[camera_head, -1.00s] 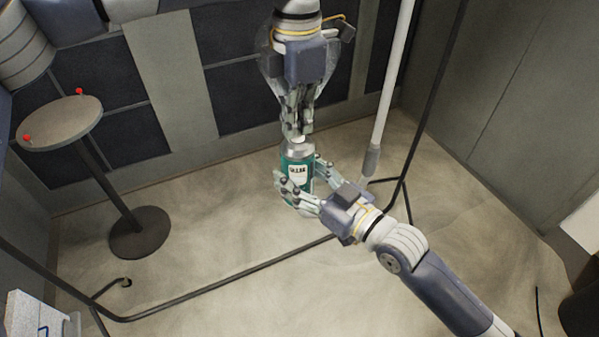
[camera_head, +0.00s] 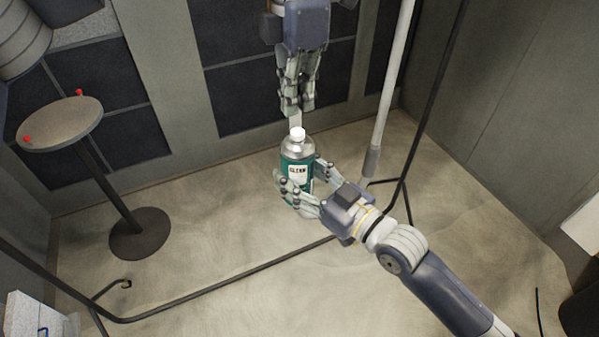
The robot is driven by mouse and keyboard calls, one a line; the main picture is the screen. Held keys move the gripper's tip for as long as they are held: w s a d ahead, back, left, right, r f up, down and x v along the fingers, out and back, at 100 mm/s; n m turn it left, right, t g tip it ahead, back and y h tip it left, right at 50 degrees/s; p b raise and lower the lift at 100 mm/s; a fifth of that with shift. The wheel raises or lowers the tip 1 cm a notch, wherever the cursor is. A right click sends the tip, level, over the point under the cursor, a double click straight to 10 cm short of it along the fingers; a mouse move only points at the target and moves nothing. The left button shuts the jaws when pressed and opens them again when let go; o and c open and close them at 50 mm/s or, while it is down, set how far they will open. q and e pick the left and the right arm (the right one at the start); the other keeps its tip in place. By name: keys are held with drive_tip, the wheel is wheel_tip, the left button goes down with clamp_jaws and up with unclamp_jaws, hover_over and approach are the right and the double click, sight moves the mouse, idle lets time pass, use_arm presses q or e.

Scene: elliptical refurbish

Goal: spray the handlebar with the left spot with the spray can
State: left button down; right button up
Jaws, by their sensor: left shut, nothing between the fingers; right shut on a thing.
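The spray can (camera_head: 297,160) is teal with a white label, a silver shoulder and a white top. It stands upright in my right gripper (camera_head: 305,180), which is shut around its lower body. My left gripper (camera_head: 296,112) points down just above the can's top, shut and empty. A white pole (camera_head: 394,75) with a grey lower end leans behind the can, and black bars (camera_head: 432,100) run beside it. I cannot tell which of these is the handlebar. No spot shows clearly on them.
A round grey-topped stand (camera_head: 60,124) with two small red knobs is at the left. A black bar (camera_head: 220,285) crosses low over the pale floor. A white box (camera_head: 30,315) is at the lower left. Panelled walls close the back and right.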

use_arm(q)
wheel_tip(320, 180, up, 12)
idle(0.6)
drive_tip(key=shift+f, duration=0.1)
